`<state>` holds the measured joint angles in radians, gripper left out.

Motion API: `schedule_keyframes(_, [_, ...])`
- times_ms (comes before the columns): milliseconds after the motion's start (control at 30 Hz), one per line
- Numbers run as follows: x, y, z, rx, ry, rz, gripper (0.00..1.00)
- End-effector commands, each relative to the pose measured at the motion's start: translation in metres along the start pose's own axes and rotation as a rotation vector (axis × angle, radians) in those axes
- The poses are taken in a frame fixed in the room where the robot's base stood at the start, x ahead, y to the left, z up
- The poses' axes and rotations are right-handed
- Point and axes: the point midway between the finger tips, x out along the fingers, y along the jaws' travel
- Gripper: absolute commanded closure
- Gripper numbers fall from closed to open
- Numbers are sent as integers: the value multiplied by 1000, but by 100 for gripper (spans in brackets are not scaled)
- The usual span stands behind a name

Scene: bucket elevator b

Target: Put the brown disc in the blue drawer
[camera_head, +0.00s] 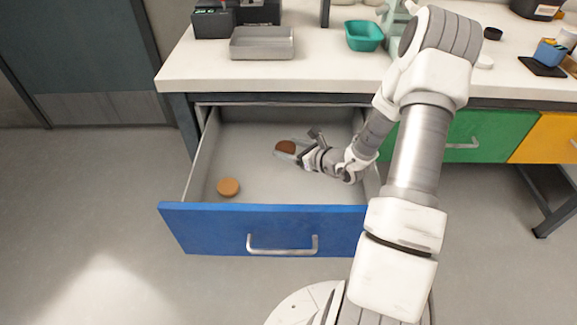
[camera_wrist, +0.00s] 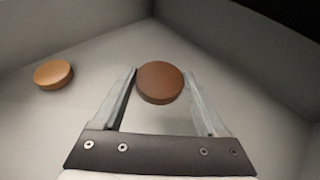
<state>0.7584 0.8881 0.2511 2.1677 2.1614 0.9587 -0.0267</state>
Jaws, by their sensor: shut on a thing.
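The blue drawer (camera_head: 210,228) is pulled open under the counter, its grey inside in view. A dark brown disc (camera_head: 286,147) is inside the drawer space near the back middle. In the wrist view, the brown disc (camera_wrist: 160,82) sits between the fingertips of my gripper (camera_wrist: 162,88). My gripper (camera_head: 294,152) is shut on this disc, low inside the drawer; I cannot tell whether the disc touches the floor. A lighter orange-brown disc (camera_head: 228,187) lies on the drawer floor at the front left. It also shows in the wrist view (camera_wrist: 53,74), apart from my gripper.
A grey tray (camera_head: 262,43) and a teal bowl (camera_head: 364,36) stand on the counter. Shut green (camera_head: 490,130) and yellow (camera_head: 555,138) drawers are at right. The drawer floor between the discs is clear.

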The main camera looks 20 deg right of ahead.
Motion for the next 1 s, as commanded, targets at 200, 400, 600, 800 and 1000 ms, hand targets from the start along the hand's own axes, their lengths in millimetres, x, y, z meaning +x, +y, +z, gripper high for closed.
schedule_keyframes(200, [8,0,-18,0,0,1,84])
schedule_keyframes(400, [19,0,-44,0,-1,1,84])
schedule_keyframes(600, [19,0,-44,-2,-1,0,84])
schedule_keyframes(800, [20,0,-48,-1,-1,1,24])
schedule_keyframes(1000, [20,0,-47,-1,-1,1,0])
